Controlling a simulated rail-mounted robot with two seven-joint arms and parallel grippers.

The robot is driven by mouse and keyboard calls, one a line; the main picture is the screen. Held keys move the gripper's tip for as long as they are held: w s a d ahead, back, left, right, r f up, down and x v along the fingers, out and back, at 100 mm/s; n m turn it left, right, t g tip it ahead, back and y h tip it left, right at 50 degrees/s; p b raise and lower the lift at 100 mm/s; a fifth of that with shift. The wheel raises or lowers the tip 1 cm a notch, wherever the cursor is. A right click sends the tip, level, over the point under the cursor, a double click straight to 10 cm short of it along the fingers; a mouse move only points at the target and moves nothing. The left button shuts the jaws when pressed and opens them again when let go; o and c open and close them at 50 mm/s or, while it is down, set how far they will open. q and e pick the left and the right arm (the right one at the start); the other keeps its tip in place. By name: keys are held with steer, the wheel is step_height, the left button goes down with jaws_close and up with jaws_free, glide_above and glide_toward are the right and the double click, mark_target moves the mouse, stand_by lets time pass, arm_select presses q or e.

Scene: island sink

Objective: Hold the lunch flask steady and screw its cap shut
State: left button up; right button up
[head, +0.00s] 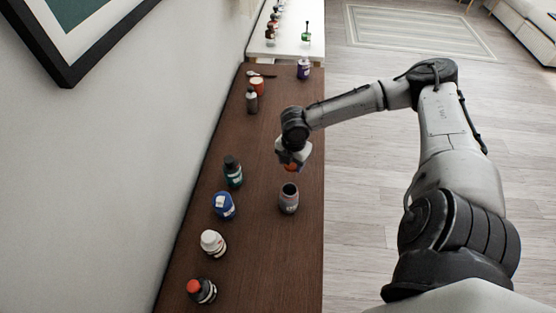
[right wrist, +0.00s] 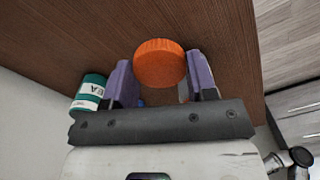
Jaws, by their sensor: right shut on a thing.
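The lunch flask (head: 289,203), a greyish-purple jar with a dark open mouth, stands upright on the brown counter in the head view. No gripper touches it there. My right gripper (head: 292,158) is above and slightly behind the flask, pointing down. It is shut on the orange cap (head: 291,167), which is apart from the flask's mouth. The right wrist view shows the round, ridged orange cap (right wrist: 160,62) between the two purple-grey fingers. I cannot make out the flask in that view. My left gripper is not in view.
Left of the flask stand a dark teal bottle (head: 233,173), a blue jar (head: 223,207), a white bottle (head: 212,243) and a red-capped bottle (head: 203,291). A grey bottle (head: 252,104) and an orange jar (head: 257,88) stand farther back. The counter right around the flask is clear.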

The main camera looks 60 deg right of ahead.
steer(key=shift+s+d+r+p, duration=0.15)
steer(key=shift+s+r, duration=0.25)
steer(key=shift+s, duration=0.3)
steer(key=shift+s+a+r+p, duration=0.1)
steer(key=shift+s+r+p, duration=0.05)
steer(key=shift+s+r, duration=0.4)
steer(key=shift+s+d+r+p, duration=0.15)
steer(key=shift+s+r, duration=0.15)
steer(key=shift+s, duration=0.5)
